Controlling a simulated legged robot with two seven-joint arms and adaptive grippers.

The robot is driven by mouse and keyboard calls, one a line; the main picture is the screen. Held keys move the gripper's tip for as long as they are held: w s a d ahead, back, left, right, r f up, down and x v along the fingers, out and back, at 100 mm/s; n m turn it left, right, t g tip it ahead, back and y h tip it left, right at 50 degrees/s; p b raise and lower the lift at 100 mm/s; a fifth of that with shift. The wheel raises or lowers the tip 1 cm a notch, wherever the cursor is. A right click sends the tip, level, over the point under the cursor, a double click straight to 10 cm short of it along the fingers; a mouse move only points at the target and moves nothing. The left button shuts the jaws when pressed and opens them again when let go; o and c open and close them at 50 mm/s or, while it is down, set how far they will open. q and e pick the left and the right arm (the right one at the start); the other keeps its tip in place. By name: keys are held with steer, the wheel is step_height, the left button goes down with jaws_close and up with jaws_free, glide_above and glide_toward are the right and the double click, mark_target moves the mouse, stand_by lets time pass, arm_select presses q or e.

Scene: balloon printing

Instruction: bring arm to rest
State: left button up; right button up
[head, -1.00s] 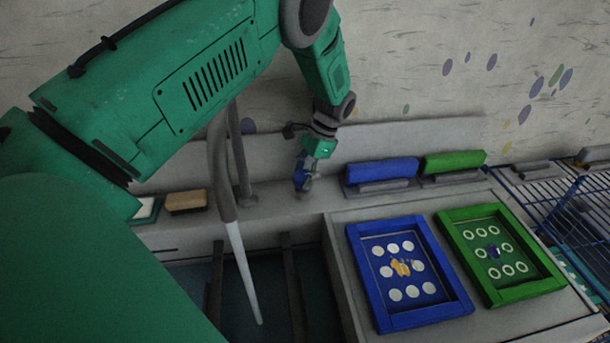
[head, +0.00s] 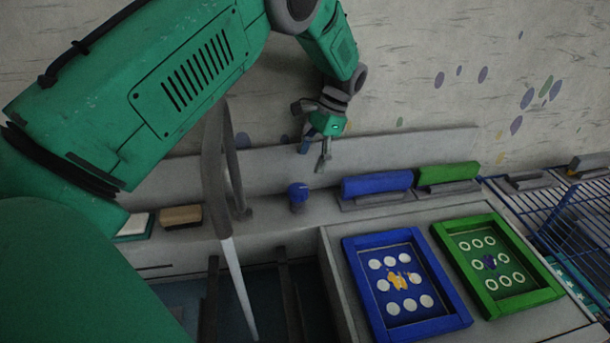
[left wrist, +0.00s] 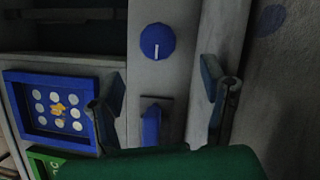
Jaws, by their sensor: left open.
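My left gripper (head: 314,160) is open and empty, above the grey ledge near the wall. Its two fingers also show in the left wrist view (left wrist: 165,105), spread apart. A small blue knob-like thing (head: 298,196) stands upright on the ledge below the gripper, apart from it. In the left wrist view it is a round blue top with a white mark (left wrist: 157,41). My left arm crosses the head view from the left, bent at the elbow. My right gripper is not in view.
A blue squeegee (head: 377,185) and a green squeegee (head: 447,174) lie right of the gripper. A blue frame (head: 457,302) and a green frame (head: 540,297) lie on the grey table. A blue wire rack (head: 540,214) stands at right. A tan block (head: 181,215) sits at left.

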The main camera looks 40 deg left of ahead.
arm_select(q)
steer(key=shift+v, duration=1.1)
